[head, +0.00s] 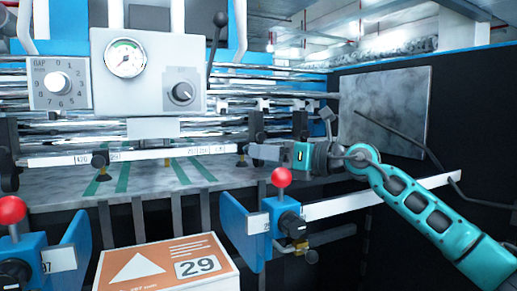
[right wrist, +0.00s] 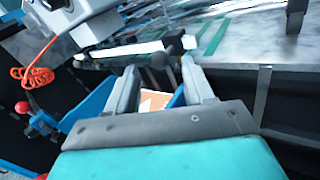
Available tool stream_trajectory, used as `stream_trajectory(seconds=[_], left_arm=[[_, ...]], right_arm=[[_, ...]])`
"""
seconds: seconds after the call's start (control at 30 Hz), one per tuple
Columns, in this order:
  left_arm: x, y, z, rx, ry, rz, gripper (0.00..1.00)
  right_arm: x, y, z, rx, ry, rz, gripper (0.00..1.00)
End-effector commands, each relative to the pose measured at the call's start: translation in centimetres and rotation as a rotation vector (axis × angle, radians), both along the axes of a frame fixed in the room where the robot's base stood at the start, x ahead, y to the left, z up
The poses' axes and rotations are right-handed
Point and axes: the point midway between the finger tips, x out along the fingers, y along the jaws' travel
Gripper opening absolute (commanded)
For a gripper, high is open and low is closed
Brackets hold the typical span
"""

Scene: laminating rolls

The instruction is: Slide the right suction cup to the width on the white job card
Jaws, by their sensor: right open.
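A white ruler rail (head: 135,155) with printed numbers runs across the machine. One black clamp knob (head: 99,159) sits on it at the left. Near its right end hangs a dark suction cup holder (head: 241,150), just left of my right gripper (head: 262,153). My right gripper is open and points left along the rail. In the right wrist view, a dark round knob (right wrist: 158,60) shows close to the gap between the fingertips (right wrist: 160,72); I cannot tell whether they touch it. An orange-and-white sheet (head: 165,268) reads 29; I cannot make out a separate white job card. My left gripper is not in view.
Two blue side guides with red ball knobs (head: 282,177) (head: 12,210) stand in front, below the rail. A second white scale bar (head: 380,195) runs right, under my right arm. The gauge panel (head: 148,75) and the GAP dial (head: 60,83) are above the rail.

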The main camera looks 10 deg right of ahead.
Motion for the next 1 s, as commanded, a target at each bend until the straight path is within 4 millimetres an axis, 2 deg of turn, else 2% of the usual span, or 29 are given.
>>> stream_trajectory(seconds=[0.2,0.53,1.0], left_arm=[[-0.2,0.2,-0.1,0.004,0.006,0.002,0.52],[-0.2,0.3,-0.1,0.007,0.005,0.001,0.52],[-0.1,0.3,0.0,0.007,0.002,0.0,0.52]], right_arm=[[1.6,1.6,0.0,0.0,0.0,0.0,0.52],[1.8,1.8,0.0,0.0,-0.001,-0.001,0.52],[1.8,1.7,0.0,0.0,0.0,-0.001,0.08]])
